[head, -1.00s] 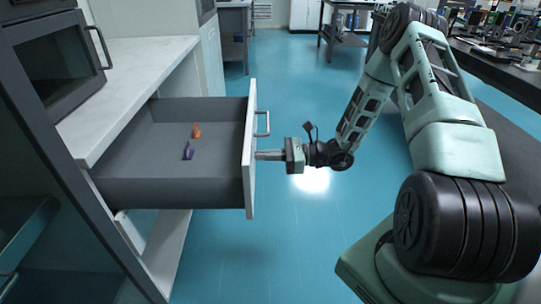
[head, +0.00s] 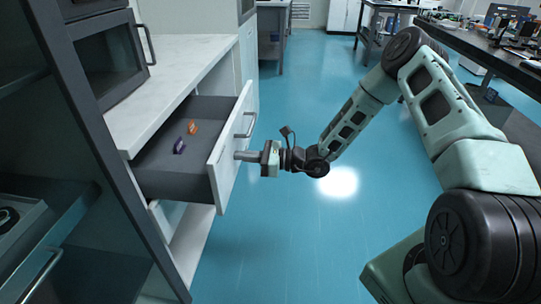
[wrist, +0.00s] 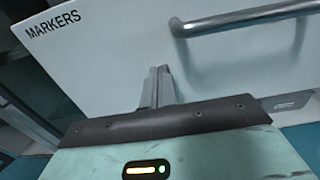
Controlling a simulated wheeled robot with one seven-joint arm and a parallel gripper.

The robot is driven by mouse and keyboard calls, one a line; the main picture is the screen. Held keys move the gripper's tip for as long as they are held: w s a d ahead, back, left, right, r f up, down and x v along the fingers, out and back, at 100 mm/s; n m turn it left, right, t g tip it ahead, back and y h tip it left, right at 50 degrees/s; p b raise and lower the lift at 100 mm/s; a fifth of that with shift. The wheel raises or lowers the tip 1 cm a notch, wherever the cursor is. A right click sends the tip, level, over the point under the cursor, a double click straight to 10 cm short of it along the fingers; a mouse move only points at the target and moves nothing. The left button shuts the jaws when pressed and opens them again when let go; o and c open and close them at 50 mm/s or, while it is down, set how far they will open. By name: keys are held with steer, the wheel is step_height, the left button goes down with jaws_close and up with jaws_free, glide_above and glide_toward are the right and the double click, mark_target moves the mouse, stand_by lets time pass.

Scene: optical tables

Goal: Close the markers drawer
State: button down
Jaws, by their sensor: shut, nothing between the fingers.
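The markers drawer (head: 190,128) is part way out of the cabinet under the white counter. An orange item (head: 193,128) and a purple item (head: 179,146) lie inside it. Its white front (head: 226,158) bears a curved metal handle (head: 247,125). In the wrist view the front (wrist: 105,55) reads MARKERS, and the handle (wrist: 240,22) is at the upper right. My gripper (head: 237,155) is shut and empty. Its fingertips are at the outer face of the front, below the handle, and seem to touch it. The handle is not between the fingers.
A white counter (head: 172,85) with a dark microwave-like box (head: 107,58) is above the drawer. A glass-doored cabinet (head: 65,150) stands at the near left. Blue floor (head: 275,235) is clear in the middle. A dark bench (head: 490,55) stands at the right.

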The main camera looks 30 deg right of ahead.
steer(key=x, duration=1.9)
steer(key=shift+w+a, duration=0.6)
steer(key=shift+a, duration=0.15)
steer(key=shift+a+r, duration=0.1)
steer(key=shift+r, duration=0.05)
steer(key=shift+a+r, duration=0.1)
